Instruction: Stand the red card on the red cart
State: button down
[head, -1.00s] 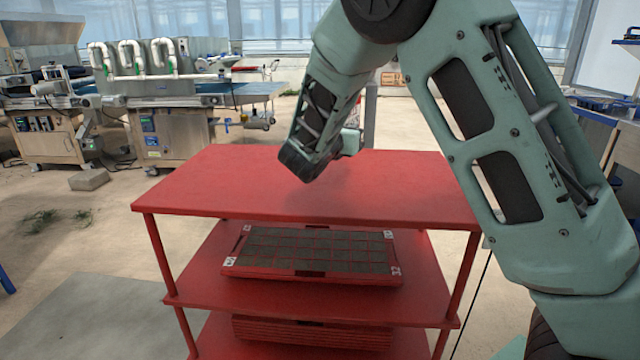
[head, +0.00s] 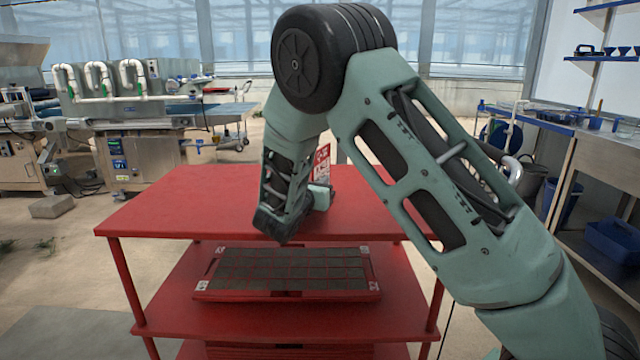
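The red cart (head: 160,204) stands in front of me with a bare top and lower shelves. A red card (head: 322,160) with white markings shows upright just above the cart top, partly hidden behind my arm and wrist. My gripper (head: 319,196) is low over the right half of the cart top, right below the card. Its fingers are mostly hidden by the wrist, so I cannot tell whether they hold the card, or whether the card touches the cart top.
A red seed tray (head: 287,296) of dark soil cells lies on the middle shelf. A seeding machine (head: 135,140) stands at the back left. A bench with blue bins (head: 612,240) is at the right. The left half of the cart top is clear.

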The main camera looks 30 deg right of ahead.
jog(key=shift+f, duration=0.15)
jog(key=c, duration=1.6)
grip_release()
jog(key=shift+s+a+r, duration=0.1)
jog(key=shift+a+r, duration=0.1)
jog(key=v, duration=1.1)
jog(key=shift+s+a+f+p, duration=0.1)
jog(key=shift+s+a+p, duration=0.1)
jog(key=shift+p, duration=0.15)
jog(key=s+a+f+m+g+y, duration=0.2)
jog(key=s+a+m+g+y, duration=0.15)
jog(key=s, duration=0.45)
jog(key=s+a+f+m+g+y, duration=0.1)
jog(key=s+a+m+g+y, duration=0.25)
jog(key=s, duration=0.45)
jog(key=s+a+f+m+g+y, duration=0.2)
jog(key=s+m+y, duration=0.15)
jog(key=s, duration=0.35)
jog(key=s+a+m+y, duration=0.1)
jog(key=s+a+m, duration=0.1)
jog(key=s+a, duration=0.1)
jog(key=s+a+m+y, duration=0.2)
jog(key=s+a, duration=0.1)
jog(key=s+a+r+m+y, duration=0.1)
jog(key=s+a+m+y, duration=0.1)
jog(key=s+a, duration=0.1)
jog(key=shift+s+a+r+m+g, duration=0.1)
jog(key=shift+s+a+m+g, duration=0.15)
jog(key=shift+s+g, duration=0.15)
